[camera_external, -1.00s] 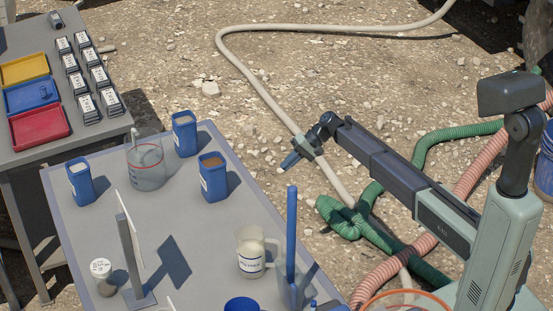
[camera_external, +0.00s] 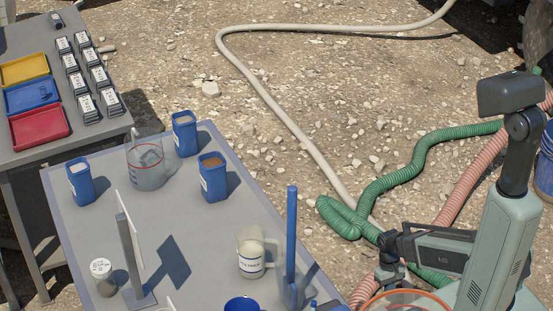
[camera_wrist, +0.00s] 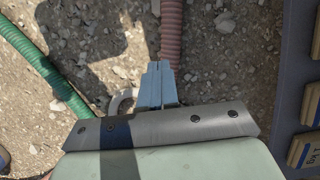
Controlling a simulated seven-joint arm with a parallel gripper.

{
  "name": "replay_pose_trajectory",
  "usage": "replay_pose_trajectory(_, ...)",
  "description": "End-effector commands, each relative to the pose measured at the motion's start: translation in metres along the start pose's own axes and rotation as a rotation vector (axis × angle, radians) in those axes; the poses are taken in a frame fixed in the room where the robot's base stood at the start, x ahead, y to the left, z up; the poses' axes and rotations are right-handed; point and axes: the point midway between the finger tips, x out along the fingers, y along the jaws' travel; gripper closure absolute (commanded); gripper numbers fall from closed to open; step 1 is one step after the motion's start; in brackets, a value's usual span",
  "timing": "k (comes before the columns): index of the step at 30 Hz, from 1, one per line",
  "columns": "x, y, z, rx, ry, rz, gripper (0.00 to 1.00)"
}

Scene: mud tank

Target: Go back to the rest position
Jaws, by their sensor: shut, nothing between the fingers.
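My gripper shows in the wrist view (camera_wrist: 160,66) with its two light blue-grey fingers together and nothing between them. It hangs over bare stony ground, beside the pink hose. In the external view my arm is drawn back near my base at the lower right. The wrist end (camera_external: 388,272) is close to the green hose (camera_external: 408,178) in the picture, and the fingertips are hard to make out there.
The grey table (camera_external: 215,255) at lower left holds blue containers (camera_external: 212,178), a glass beaker (camera_external: 146,165), a white jug (camera_external: 250,256) and a tall blue tool (camera_external: 291,230). The pink hose (camera_wrist: 171,32) and green hose (camera_wrist: 42,70) lie on the ground. An orange-rimmed vessel (camera_external: 405,292) stands near my base.

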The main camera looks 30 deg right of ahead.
Motion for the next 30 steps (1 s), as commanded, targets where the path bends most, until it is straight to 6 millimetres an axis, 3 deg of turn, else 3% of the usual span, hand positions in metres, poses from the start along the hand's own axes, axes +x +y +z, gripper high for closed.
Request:
replay_pose_trajectory(1,0.009,0.002,0.031,-0.006,-0.029,0.012,1.0)
replay_pose_trajectory(3,0.021,0.004,0.061,-0.012,-0.065,0.025,1.0)
replay_pose_trajectory(9,0.052,0.003,0.137,-0.02,-0.165,0.031,1.0)
replay_pose_trajectory(12,0.067,0.003,0.163,-0.023,-0.209,0.032,1.0)
replay_pose_trajectory(19,0.09,0.003,0.196,-0.029,-0.274,0.035,1.0)
replay_pose_trajectory(30,0.094,0.003,0.201,-0.031,-0.286,0.036,1.0)
